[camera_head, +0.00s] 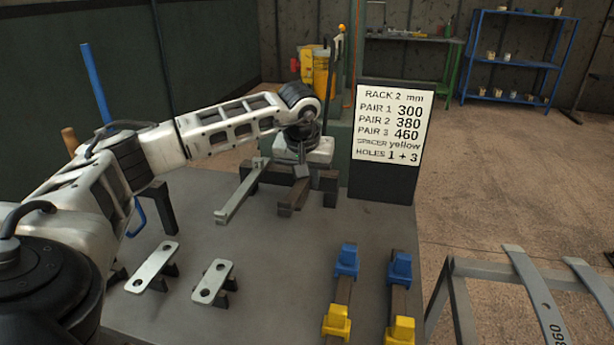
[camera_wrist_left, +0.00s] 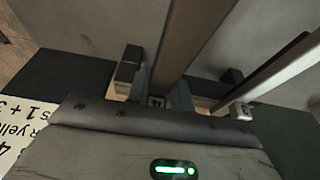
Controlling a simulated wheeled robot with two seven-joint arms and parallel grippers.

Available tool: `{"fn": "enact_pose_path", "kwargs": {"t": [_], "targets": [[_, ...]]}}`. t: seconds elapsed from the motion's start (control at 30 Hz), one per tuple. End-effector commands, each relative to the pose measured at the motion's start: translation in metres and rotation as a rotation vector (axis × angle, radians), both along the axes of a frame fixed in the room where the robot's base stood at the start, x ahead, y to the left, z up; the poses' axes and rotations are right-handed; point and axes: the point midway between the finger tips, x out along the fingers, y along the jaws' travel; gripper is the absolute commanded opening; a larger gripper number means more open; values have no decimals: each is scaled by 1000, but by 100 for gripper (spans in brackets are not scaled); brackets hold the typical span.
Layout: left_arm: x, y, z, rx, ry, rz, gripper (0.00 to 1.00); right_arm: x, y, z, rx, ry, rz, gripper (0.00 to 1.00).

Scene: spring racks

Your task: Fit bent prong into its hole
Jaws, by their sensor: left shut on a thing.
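My left gripper (camera_head: 303,163) is at the back of the grey table. In the left wrist view its two fingers (camera_wrist_left: 160,92) close on either side of a brown bar (camera_wrist_left: 187,45) with a small "4" mark at its end. In the head view the brown bar (camera_head: 292,198) points toward the front of the table, resting on or just above dark blocks. A light grey bar (camera_head: 240,195) lies beside it to the left; it also shows in the left wrist view (camera_wrist_left: 285,70). I cannot make out which piece is the bent prong. My right gripper is out of view.
Two plates with holes (camera_head: 152,267) (camera_head: 212,282) sit on dark supports at front left. Two brown bars at front right carry blue blocks (camera_head: 346,261) and yellow blocks (camera_head: 337,322). A rack sign (camera_head: 392,128) stands behind; a grey frame (camera_head: 480,268) stands right. The table middle is clear.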

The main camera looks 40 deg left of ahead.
Motion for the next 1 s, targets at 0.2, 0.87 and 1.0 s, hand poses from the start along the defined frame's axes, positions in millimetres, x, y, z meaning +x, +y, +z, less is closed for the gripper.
{"fn": "enact_pose_path", "kwargs": {"t": [0.2, 0.87, 1.0], "targets": [[1, 0, -3, 0, -5, 0, 0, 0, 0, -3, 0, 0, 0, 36], [1, 0, -11, -1, -3, 0, 47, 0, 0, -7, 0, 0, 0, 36], [-1, 0, -14, -1, 4, -1, 47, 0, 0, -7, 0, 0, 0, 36]]}}
